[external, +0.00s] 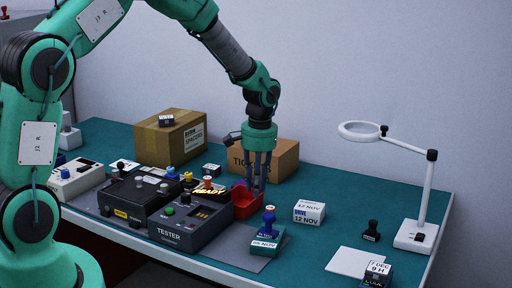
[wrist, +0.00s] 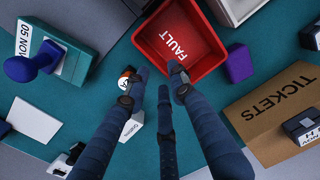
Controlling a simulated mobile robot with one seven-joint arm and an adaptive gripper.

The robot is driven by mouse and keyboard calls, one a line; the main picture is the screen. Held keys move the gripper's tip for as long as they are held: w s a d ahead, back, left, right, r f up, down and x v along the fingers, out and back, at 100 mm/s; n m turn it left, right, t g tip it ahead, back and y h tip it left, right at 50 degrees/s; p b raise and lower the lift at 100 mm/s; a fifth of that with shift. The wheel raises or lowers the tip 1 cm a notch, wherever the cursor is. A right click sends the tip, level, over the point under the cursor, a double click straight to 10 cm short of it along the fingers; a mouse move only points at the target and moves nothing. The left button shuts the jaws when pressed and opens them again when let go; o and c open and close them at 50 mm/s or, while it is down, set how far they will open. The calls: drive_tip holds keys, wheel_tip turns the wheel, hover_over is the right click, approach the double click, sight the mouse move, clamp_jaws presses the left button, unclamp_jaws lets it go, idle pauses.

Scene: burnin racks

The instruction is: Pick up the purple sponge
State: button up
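The purple sponge (wrist: 239,63) is a small dark purple block on the teal table. In the wrist view it lies just right of the red FAULT bin (wrist: 205,62), close to its wall.
The TICKETS box (external: 275,160) stands behind the gripper and near the sponge. The tester (external: 190,224) and a blue-handled stamp on a teal box (external: 266,243) are in front. A magnifier lamp (external: 418,230) stands at right. Some bare table lies right of the bin.

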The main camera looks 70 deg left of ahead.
sight(255, 201)
drive_tip(key=shift+f, duration=0.2)
drive_tip(key=shift+s+a+f+b, duration=0.1)
drive_tip(key=shift+f+b, duration=0.2)
drive_tip(key=shift+f, duration=1)
drive_tip(key=shift+s+a+f+b, duration=0.1)
drive_tip(key=shift+f+b, duration=0.15)
drive_tip(key=shift+f, duration=1)
clamp_jaws()
